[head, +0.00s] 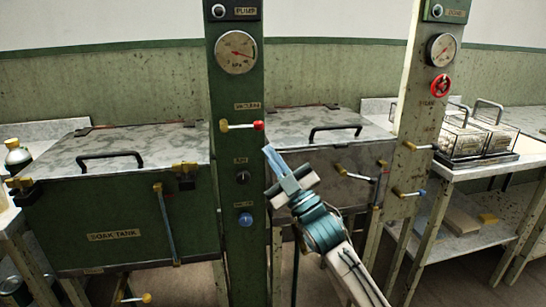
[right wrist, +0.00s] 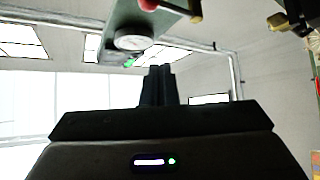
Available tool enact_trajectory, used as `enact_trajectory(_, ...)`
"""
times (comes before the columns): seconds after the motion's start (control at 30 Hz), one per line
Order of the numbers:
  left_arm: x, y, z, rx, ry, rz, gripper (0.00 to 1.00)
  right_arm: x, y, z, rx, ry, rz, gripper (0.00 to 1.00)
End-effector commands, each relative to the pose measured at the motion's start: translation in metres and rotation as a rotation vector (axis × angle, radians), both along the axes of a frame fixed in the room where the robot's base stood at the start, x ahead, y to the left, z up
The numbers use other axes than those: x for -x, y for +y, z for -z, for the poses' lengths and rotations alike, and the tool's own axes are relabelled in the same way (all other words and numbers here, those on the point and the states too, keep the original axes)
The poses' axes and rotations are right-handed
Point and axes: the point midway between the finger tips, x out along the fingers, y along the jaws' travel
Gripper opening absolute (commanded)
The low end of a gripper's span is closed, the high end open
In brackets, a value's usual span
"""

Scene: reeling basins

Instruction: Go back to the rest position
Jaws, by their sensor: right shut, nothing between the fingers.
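My right gripper (head: 271,155) reaches up from the bottom in the head view, in front of the green pump column (head: 229,85). Its fingers are together and hold nothing. The tips point up and left, just below the red-ended vacuum valve lever (head: 258,126) in the picture; I cannot tell the depth gap. In the right wrist view the dark closed fingers (right wrist: 158,85) point up, with the column's gauge (right wrist: 131,40) beyond them. My left gripper is in neither view.
The soak tank (head: 115,235) with its closed lid is at left. A second lidded basin (head: 345,170) stands behind my right arm. A second column (head: 425,100) carries a red handwheel (head: 441,85). Wire baskets (head: 462,138) stand on a table at right.

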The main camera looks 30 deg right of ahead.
Motion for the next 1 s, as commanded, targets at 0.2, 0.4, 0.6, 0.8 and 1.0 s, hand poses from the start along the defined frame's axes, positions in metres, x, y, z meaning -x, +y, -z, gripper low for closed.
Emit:
enact_trajectory(0.2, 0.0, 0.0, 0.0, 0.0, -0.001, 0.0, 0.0, 0.0, 0.0, 0.0, 0.001, 0.0, 0.001, 0.0)
enact_trajectory(0.4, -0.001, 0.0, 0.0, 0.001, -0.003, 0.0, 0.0, 0.0, 0.001, 0.012, -0.013, 0.036, 0.0, 0.0)
enact_trajectory(0.6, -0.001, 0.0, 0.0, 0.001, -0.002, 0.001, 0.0, 0.013, 0.01, 0.109, -0.13, 0.341, 0.01, 0.0)
enact_trajectory(0.8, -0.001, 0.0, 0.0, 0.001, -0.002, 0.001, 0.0, 0.071, 0.024, 0.245, -0.302, 0.795, 0.048, 0.0)
enact_trajectory(1.0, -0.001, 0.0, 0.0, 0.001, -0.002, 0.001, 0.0, 0.156, 0.04, 0.34, -0.447, 1.181, 0.108, 0.0)
